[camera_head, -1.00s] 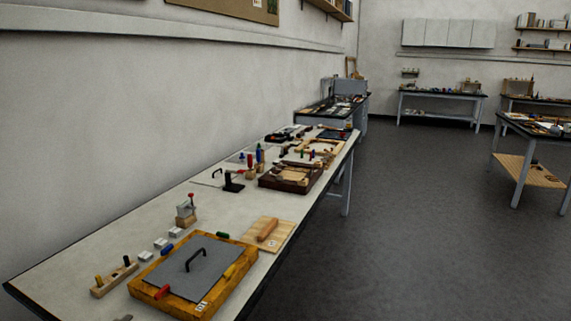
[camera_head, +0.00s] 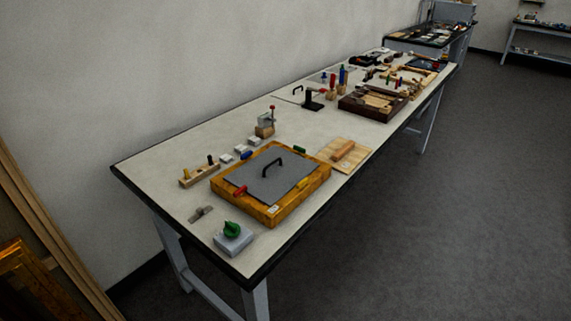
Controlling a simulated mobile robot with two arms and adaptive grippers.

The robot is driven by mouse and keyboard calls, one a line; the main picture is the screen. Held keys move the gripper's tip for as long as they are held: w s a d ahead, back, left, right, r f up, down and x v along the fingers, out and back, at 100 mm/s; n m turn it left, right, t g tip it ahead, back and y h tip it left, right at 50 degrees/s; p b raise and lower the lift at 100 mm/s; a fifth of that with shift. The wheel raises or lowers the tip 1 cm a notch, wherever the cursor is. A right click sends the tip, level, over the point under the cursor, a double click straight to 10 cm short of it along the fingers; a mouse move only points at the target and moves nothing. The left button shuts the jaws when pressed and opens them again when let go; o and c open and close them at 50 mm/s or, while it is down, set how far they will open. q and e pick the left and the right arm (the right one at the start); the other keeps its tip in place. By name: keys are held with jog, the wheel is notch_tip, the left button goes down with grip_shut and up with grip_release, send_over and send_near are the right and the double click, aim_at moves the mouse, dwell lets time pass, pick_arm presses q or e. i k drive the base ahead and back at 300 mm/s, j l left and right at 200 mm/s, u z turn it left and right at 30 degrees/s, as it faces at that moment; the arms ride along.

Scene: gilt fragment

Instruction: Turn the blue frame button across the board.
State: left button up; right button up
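The wooden frame (camera_head: 290,201) lies on the near part of the long table, with a grey board (camera_head: 262,188) inside it. A black handle stands on the board. Small coloured buttons sit around the frame: the blue frame button (camera_head: 247,155) on the back left side, a red one (camera_head: 240,191) at the front left, a green one (camera_head: 299,150) at the far end and a yellow one (camera_head: 304,183) on the right side. The exact angle of the blue button is too small to tell. Neither of my grippers is in view.
A grey box with a green knob (camera_head: 232,236) stands at the table's near end. A wooden peg block (camera_head: 199,172) and small white blocks lie left of the frame. A wooden board (camera_head: 344,154) lies beyond it. Open floor (camera_head: 420,240) lies to the right.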

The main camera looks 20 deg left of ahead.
aim_at(245, 156)
jog(key=u, duration=0.6)
jog(key=i+j+z, duration=0.15)
jog(key=j, duration=0.2)
jog(key=j+z, duration=0.2)
jog(key=j, duration=0.15)
jog(key=i+j, duration=0.55)
jog(key=i, duration=0.3)
